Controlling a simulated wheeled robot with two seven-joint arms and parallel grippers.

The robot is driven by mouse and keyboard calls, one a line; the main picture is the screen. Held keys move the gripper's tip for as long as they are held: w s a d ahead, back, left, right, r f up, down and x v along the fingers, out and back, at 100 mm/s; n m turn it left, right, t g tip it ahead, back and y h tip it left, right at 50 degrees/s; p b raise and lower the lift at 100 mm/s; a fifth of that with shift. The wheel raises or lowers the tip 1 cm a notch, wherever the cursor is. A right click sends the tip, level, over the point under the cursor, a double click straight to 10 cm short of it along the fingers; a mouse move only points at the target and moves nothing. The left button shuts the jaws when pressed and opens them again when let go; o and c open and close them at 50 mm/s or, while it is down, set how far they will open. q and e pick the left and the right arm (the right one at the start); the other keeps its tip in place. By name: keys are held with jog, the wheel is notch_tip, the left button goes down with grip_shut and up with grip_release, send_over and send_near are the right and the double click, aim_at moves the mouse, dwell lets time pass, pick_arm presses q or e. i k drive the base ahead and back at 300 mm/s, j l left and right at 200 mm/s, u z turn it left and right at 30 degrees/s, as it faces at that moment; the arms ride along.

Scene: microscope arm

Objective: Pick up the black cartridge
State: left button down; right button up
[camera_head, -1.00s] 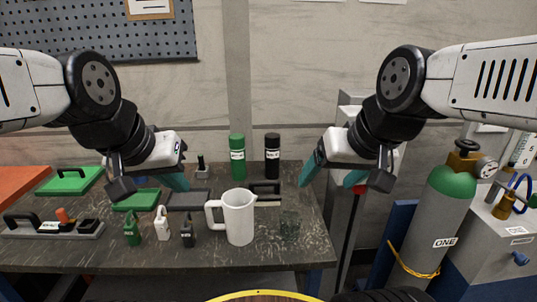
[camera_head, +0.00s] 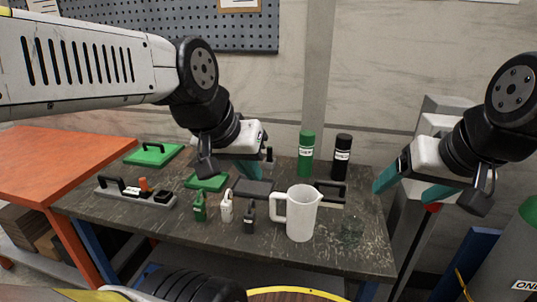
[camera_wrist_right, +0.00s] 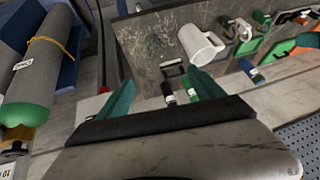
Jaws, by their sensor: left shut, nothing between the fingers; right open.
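The black cartridge (camera_head: 342,157) is a tall black cylinder with a white label. It stands upright near the table's back edge, just right of a similar green cylinder (camera_head: 306,155). In the right wrist view the black cartridge (camera_wrist_right: 168,93) shows beyond the fingers, between their tips in the picture, with a gap to both. My right gripper (camera_head: 410,189) is open and empty, right of the cartridge by the table's right edge. My left gripper (camera_head: 248,170) is shut and empty above the table's back left part, left of the green cylinder.
A white jug (camera_head: 300,215) and a clear glass (camera_head: 352,230) stand in front of the cartridge. A black handle (camera_head: 331,190) is just before it. A gas cylinder (camera_wrist_right: 38,85) is beside the table.

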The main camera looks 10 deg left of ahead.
aim_at(343, 141)
jog(key=u, duration=4.6)
jog(key=z, duration=4.65)
jog(key=i+l+u, duration=0.1)
jog(key=u, duration=0.35)
jog(key=i+l+u, duration=0.1)
jog(key=u, duration=0.35)
jog(key=l+u, duration=0.25)
jog(key=u, duration=0.25)
